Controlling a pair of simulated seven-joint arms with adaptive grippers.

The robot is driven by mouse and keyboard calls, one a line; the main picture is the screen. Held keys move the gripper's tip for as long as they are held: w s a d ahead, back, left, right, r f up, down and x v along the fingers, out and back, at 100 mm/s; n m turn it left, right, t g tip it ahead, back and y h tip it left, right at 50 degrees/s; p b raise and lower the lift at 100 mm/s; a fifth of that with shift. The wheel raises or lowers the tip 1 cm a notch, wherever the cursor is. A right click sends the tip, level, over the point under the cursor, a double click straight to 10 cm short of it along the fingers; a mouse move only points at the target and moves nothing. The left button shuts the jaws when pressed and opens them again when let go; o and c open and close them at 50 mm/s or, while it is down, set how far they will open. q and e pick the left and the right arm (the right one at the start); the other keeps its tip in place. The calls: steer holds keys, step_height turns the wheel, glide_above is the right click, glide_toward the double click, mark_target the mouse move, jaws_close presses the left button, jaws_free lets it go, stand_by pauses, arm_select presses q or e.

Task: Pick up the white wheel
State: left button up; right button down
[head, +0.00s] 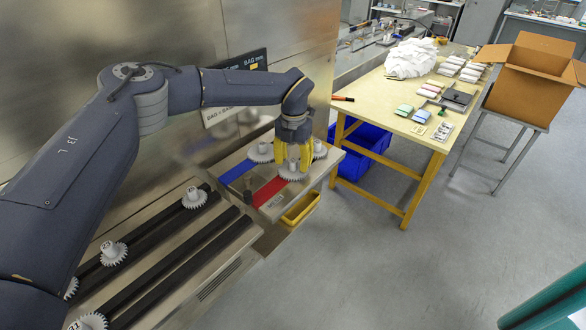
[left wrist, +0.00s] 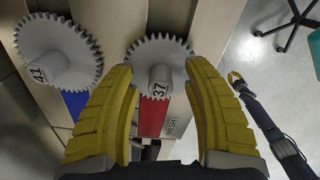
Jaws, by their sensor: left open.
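Several white toothed wheels are in view, each with a raised hub. One white wheel (head: 291,174), marked 37, lies on the red strip below my left gripper (head: 293,165). In the left wrist view this wheel (left wrist: 160,48) sits between and just beyond the open yellow fingers of the left gripper (left wrist: 168,105). The fingers stand either side of its hub; I cannot tell whether they touch it. Another white wheel (left wrist: 58,52) lies left, by the blue strip. My right gripper (left wrist: 237,79) shows small at the right of the left wrist view; its opening is unclear.
More white wheels, such as one wheel (head: 195,197) and another (head: 113,253), sit along dark rails. A steel panel wall (head: 255,25) stands close behind. A yellow bin (head: 300,210) is below the ledge. A work table (head: 385,100) with packs stands at right.

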arm_select(q)
steer(key=shift+f, duration=0.35)
jaws_close()
